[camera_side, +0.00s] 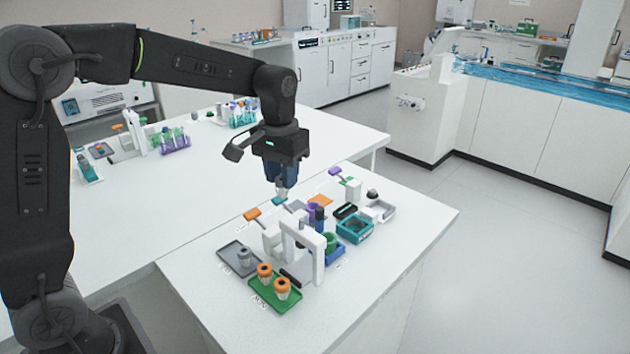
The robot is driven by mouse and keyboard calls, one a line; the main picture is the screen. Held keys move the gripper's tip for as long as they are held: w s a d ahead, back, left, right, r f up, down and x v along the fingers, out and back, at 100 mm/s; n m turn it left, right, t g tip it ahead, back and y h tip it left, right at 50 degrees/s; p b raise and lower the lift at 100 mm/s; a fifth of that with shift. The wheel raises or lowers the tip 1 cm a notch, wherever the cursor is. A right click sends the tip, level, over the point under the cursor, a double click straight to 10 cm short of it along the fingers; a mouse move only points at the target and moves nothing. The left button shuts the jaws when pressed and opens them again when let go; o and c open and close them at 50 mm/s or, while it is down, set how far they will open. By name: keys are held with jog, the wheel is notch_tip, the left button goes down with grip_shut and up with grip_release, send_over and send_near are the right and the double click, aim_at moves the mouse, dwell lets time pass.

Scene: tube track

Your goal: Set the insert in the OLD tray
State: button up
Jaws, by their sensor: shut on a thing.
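My gripper (282,187) points down above the back left part of the near bench. It is shut on a small pale piece, likely the insert, mostly hidden by the fingers. A teal piece (279,201) shows just below the fingertips; I cannot tell whether they touch. A grey tray (232,268) lies at the front left of the bench with a small grey cylinder (244,256) in it. A green tray (262,293) beside it holds two orange-topped pieces (265,270). The tray labels are too small to read, so I cannot tell which is OLD.
A white arch-shaped stand (318,258) rises between the trays and a teal box (355,228). A white tray (384,208) sits at the right. The bench's right front side is clear.

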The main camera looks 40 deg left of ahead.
jog(key=s+a+n, duration=0.3)
jog(key=s+a, duration=0.4)
jog(key=s, duration=0.2)
jog(key=shift+n, duration=0.3)
jog(key=shift+s+f, duration=0.2)
jog(key=shift+f, duration=6.45)
jog(key=shift+f, duration=0.15)
jog(key=o, duration=0.8)
notch_tip(320, 180, up, 14)
jog(key=shift+f, duration=0.1)
